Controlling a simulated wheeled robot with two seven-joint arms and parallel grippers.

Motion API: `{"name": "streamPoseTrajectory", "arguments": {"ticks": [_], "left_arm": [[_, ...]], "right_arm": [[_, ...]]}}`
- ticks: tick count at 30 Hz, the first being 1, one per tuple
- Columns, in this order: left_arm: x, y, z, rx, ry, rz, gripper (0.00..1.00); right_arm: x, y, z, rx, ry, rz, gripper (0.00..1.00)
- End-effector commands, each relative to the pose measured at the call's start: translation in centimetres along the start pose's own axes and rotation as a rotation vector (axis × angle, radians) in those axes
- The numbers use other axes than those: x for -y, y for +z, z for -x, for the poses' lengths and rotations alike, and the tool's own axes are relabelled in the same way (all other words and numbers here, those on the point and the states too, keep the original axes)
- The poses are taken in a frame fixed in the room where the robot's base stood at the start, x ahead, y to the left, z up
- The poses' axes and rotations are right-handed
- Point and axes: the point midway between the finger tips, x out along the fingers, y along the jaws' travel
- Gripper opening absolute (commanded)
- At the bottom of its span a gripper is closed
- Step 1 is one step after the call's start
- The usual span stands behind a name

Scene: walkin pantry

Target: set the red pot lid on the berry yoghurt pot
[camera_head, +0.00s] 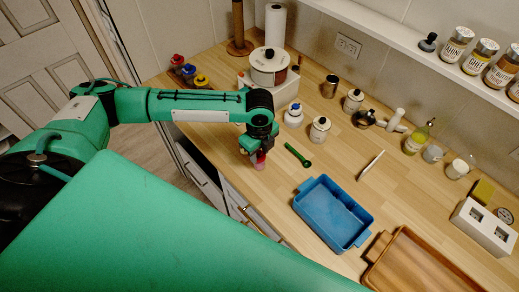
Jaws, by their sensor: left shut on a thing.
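My left gripper (257,148) is low over the near left part of the counter, pointing down. It is shut on a small red thing, which looks like the red pot lid (260,156). The fingers hide much of it. A paler pink thing, which looks like the berry yoghurt pot (258,166), shows directly below the fingertips. I cannot tell whether the lid and the pot touch. My right gripper is not in view.
A green spoon (298,155) lies just right of the gripper. A blue tray (332,213) and a wooden tray (413,265) lie further right. White lidded jars (320,129) stand behind. Small red, blue and yellow-topped items (189,71) stand at the left edge.

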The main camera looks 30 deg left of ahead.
Motion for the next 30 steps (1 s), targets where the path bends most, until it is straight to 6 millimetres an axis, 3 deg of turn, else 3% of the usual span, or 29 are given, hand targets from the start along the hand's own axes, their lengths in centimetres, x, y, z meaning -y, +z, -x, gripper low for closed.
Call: {"name": "streamPoseTrajectory", "arguments": {"ticks": [30], "left_arm": [[-0.01, -0.03, -0.75, 0.0, 0.001, -0.001, 0.15]], "right_arm": [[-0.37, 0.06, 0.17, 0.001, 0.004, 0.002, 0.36]]}}
